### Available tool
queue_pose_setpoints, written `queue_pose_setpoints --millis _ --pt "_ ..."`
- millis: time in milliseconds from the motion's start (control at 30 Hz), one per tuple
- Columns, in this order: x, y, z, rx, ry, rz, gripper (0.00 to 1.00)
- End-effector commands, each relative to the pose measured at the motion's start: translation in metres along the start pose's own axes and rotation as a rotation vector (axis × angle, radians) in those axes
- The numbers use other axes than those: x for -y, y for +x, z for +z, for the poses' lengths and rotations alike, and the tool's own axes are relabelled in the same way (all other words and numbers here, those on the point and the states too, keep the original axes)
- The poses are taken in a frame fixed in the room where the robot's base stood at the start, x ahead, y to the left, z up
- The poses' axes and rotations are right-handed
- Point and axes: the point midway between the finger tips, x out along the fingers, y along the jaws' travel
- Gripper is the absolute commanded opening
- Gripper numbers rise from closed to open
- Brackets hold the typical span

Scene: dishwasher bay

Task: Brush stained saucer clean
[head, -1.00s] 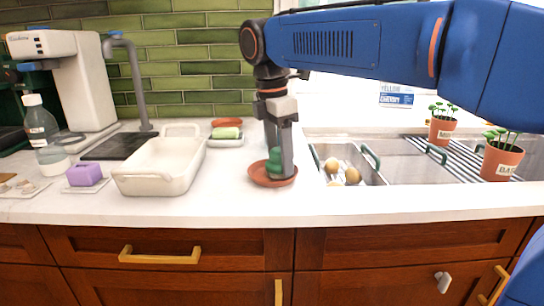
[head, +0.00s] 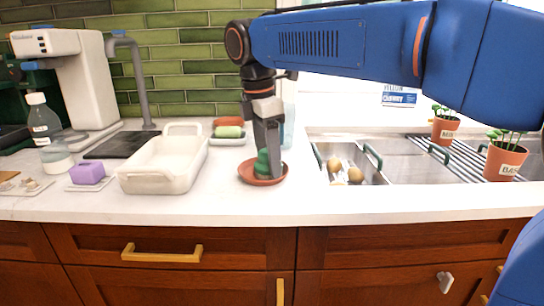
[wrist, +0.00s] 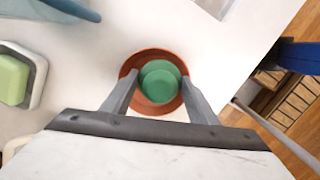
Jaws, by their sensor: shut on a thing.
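The terracotta saucer (head: 246,178) lies on the white counter left of the sink, and it also shows in the wrist view (wrist: 153,107). A green round-topped brush (head: 262,163) stands in the saucer; its round top shows in the wrist view (wrist: 160,82). My gripper (head: 266,165) points down, shut on the brush, with one finger on each side of it (wrist: 160,84). The brush's underside and the saucer's middle are hidden, and I cannot make out any stain.
A cream basin (head: 134,181) stands left of the saucer. A green sponge (head: 228,132) in a dish lies behind. A pale blue clear container (head: 289,126) stands behind my gripper. The sink (head: 320,160) is to the right. The counter's front strip is clear.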

Motion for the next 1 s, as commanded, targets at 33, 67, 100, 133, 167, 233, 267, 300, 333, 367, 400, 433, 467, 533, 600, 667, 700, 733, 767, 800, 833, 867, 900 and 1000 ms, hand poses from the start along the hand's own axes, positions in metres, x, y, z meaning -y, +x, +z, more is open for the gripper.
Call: queue_pose_setpoints --millis 33,67,100,133,167,233,267,300,333,367,400,433,467,533,600,667,700,733,767,800,833,867,900,1000 --pt "0.000 0.002 -0.001 -0.001 -0.001 -0.003 0.36" --pt "0.000 0.002 -0.001 -0.001 -0.001 -0.003 0.36" --pt "0.000 0.002 -0.001 -0.001 -0.001 -0.003 0.36" --pt "0.000 0.001 -0.001 -0.001 -0.001 -0.003 0.36" --pt "0.000 0.000 -0.001 -0.001 -0.001 -0.003 0.36" --pt "0.000 -0.005 0.000 -0.001 -0.001 -0.003 0.36" --pt "0.000 -0.007 0.000 -0.001 -0.001 -0.003 0.36" --pt "0.000 -0.011 0.001 -0.001 -0.001 -0.002 0.36" --pt "-0.001 -0.014 0.001 -0.001 0.000 -0.001 0.36" --pt "0.000 -0.016 0.001 -0.001 0.000 -0.001 0.36" --pt "0.000 -0.019 0.002 -0.001 0.000 -0.002 0.36" --pt "0.000 -0.022 0.002 -0.001 0.000 -0.002 0.36" --pt "0.000 -0.024 0.003 -0.001 0.000 -0.002 0.36" --pt "0.000 -0.030 0.003 -0.001 0.000 0.000 0.36" --pt "0.000 -0.036 0.004 0.000 0.000 -0.001 0.36" --pt "0.000 -0.041 0.005 -0.001 0.000 0.000 0.36" --pt "0.000 -0.044 0.005 -0.001 0.000 0.000 0.36" --pt "0.000 -0.046 0.005 -0.001 0.000 0.000 0.36" --pt "0.000 -0.048 0.006 0.000 0.000 0.000 0.36" --pt "0.000 -0.051 0.006 0.000 0.000 -0.001 0.36" --pt "0.000 -0.053 0.006 0.000 -0.001 -0.001 0.36" --pt "0.000 -0.055 0.007 0.000 -0.001 0.000 0.36" --pt "0.000 -0.057 0.007 0.000 -0.001 0.000 0.36" --pt "0.000 -0.059 0.007 0.000 -0.001 -0.001 0.36"
